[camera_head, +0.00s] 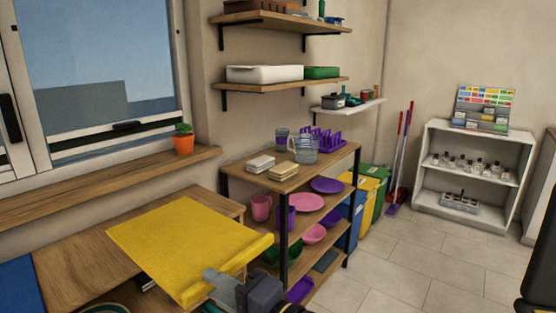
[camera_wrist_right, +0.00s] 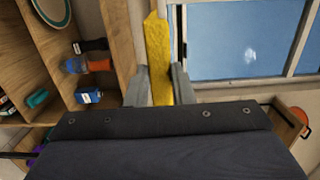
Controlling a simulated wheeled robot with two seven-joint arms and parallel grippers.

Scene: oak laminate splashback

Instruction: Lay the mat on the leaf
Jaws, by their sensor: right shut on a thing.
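The yellow mat (camera_head: 180,240) is in the air in the head view, flat and slightly tilted, its near edge toward me. My right gripper (camera_head: 222,284) is shut on the mat's near right edge. The right wrist view shows the mat (camera_wrist_right: 158,45) edge-on between the two fingers of the gripper (camera_wrist_right: 161,88). The wooden leaf (camera_head: 75,268) lies below the window sill, behind and under the mat. The mat hides much of it, and I cannot tell the gap between them. My left gripper is not in view.
A wooden shelf unit (camera_head: 325,163) with plates and cups stands just right of the mat. A potted plant (camera_head: 183,142) is on the window sill (camera_head: 100,187). A blue surface (camera_head: 18,285) is at the left edge. Tiled floor (camera_head: 425,260) is clear at right.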

